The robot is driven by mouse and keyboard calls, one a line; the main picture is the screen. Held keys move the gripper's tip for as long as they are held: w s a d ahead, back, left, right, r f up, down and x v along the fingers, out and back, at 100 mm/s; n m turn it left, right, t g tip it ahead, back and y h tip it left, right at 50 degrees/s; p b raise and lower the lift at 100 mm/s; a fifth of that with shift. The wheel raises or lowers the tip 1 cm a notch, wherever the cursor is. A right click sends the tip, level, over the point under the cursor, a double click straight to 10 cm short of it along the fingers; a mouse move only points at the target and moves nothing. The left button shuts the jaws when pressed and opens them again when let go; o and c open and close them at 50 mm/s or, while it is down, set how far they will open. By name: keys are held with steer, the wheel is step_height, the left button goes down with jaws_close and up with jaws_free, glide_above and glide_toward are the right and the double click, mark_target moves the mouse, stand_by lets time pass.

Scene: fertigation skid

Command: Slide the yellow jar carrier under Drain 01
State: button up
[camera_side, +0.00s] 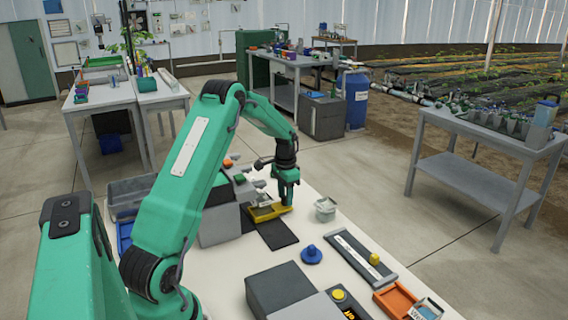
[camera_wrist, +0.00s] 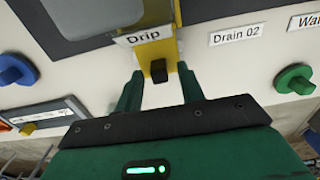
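The yellow jar carrier (camera_side: 266,213) sits on a dark strip of the bench in the side view, low beside the grey fixture. In the wrist view its yellow end (camera_wrist: 154,50) with a black grip (camera_wrist: 158,71) shows just beyond my fingers. My gripper (camera_side: 287,203) is low at the carrier's right end. In the wrist view my gripper (camera_wrist: 160,80) is open, one finger on each side of the black grip, with gaps showing. No Drain 01 label is readable.
A blue knob (camera_side: 311,256) and a dark rail with a yellow block (camera_side: 374,258) lie nearer. The wrist view shows a blue knob (camera_wrist: 14,68) at left and a green knob (camera_wrist: 294,78) at right.

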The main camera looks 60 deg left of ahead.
stand_by(0.3)
steer(key=shift+r, duration=3.9)
steer(key=shift+d+r, duration=0.1)
